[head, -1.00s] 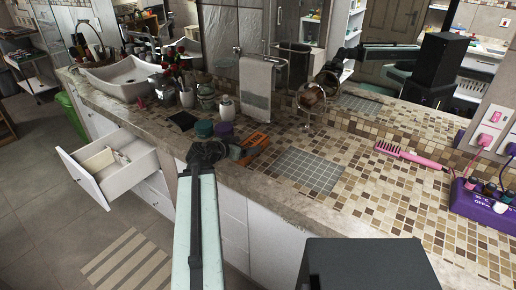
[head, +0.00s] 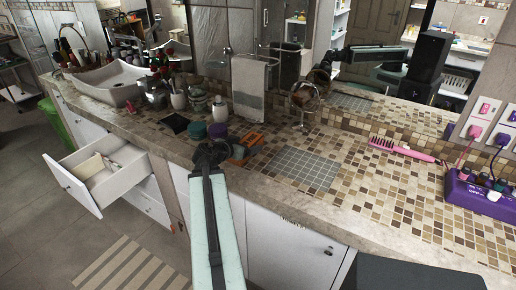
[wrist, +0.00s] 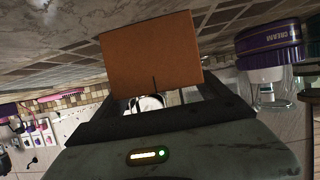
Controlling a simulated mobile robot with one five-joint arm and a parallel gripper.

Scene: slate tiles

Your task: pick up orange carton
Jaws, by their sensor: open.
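The orange carton (head: 246,145) stands on the tiled counter near its front edge, partly hidden by my gripper. In the wrist view the carton (wrist: 150,52) is large, with its plain orange face just ahead of the jaws. My gripper (head: 214,152) is at the carton's left side in the head view. Its jaws are open and not closed on anything; I cannot tell whether they touch the carton.
A teal-lidded jar (head: 194,132) and a purple-lidded jar (head: 217,131) stand close by; a cream jar (wrist: 268,45) is right of the carton in the wrist view. A mirror (head: 304,98), pink brush (head: 400,150) and open drawer (head: 100,170) are farther off.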

